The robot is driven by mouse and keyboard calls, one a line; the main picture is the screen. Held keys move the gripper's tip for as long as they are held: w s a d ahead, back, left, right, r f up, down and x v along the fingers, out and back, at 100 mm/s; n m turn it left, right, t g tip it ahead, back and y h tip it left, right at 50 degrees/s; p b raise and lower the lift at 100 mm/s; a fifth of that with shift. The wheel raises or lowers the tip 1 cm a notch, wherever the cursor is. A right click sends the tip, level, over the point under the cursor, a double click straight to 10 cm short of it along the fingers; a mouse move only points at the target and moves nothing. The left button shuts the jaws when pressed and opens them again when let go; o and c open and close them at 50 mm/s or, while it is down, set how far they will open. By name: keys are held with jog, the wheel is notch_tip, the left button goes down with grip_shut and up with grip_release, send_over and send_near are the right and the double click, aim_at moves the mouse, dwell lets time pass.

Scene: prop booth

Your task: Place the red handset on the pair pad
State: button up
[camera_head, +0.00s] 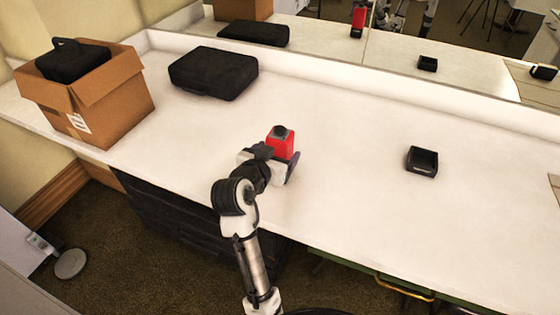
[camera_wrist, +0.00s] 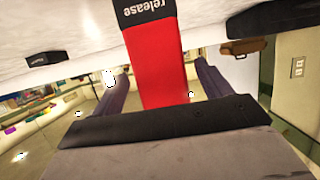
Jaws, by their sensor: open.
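The red handset (camera_head: 281,146) with a black top stands upright on the white counter in the head view. In the wrist view the handset (camera_wrist: 158,62) is a red body with a black end that reads "release" upside down. My gripper (camera_head: 272,164) is low over the counter at the handset. Its two dark purple fingers are apart, one on each side of the handset in the wrist view (camera_wrist: 161,82), with visible gaps. A small black tray-like piece (camera_head: 422,169), which looks like the pair pad, lies on the counter to the right and is empty.
A black case (camera_head: 213,74) lies at the back left. An open cardboard box (camera_head: 120,98) holding another black case (camera_head: 73,62) stands at the left end. A mirror (camera_head: 455,65) behind the counter repeats these things. The counter between handset and black tray is clear.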

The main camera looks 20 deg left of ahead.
jog(key=shift+x, duration=1.5)
jog(key=shift+c, duration=0.5)
jog(key=c, duration=1.4)
jog(key=shift+r, duration=0.1)
grip_shut()
